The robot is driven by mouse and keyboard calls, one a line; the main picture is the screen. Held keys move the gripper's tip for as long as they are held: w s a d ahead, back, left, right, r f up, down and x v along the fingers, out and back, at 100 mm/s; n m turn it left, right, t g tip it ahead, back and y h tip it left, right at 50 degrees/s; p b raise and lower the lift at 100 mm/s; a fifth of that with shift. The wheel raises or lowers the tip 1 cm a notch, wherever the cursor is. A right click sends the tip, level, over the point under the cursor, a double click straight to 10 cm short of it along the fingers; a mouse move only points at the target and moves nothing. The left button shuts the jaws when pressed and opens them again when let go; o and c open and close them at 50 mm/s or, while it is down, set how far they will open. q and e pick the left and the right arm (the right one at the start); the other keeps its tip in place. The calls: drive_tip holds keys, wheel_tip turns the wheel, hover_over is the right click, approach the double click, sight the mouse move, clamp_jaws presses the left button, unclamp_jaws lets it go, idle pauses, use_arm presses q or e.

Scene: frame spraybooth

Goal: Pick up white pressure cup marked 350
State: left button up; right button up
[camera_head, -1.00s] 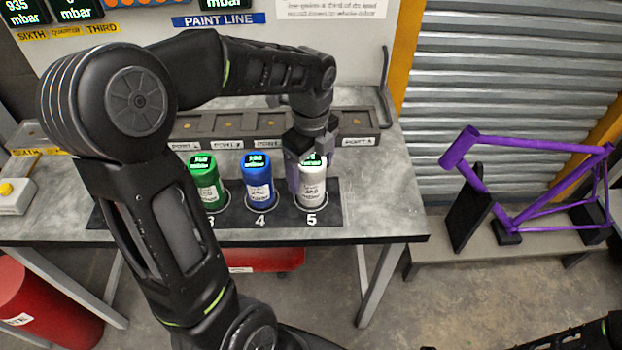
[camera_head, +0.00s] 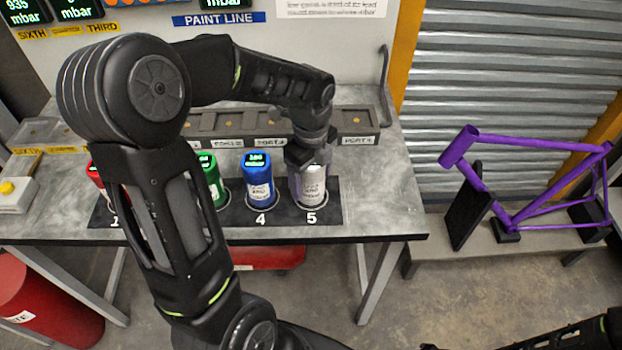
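The white cup (camera_head: 313,188) stands upright in the slot marked 5 on the dark rack (camera_head: 334,212) on the grey table. Its top is hidden by my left gripper (camera_head: 308,172), and its label is too small to read surely. The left gripper points down over the cup, with a finger along its left side. Whether the fingers press on the cup cannot be told. A blue cup (camera_head: 258,183) stands in slot 4 beside it. My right gripper is not in view; only part of a dark arm shows at the bottom right.
A green cup (camera_head: 211,178) and a red cup (camera_head: 96,176) stand further left, partly behind my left arm. A row of labelled ports (camera_head: 240,125) runs behind the cups. A purple frame (camera_head: 530,144) sits on a bench at right. The table right of slot 5 is clear.

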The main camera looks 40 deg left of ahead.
use_arm(q)
clamp_jaws()
idle(0.6)
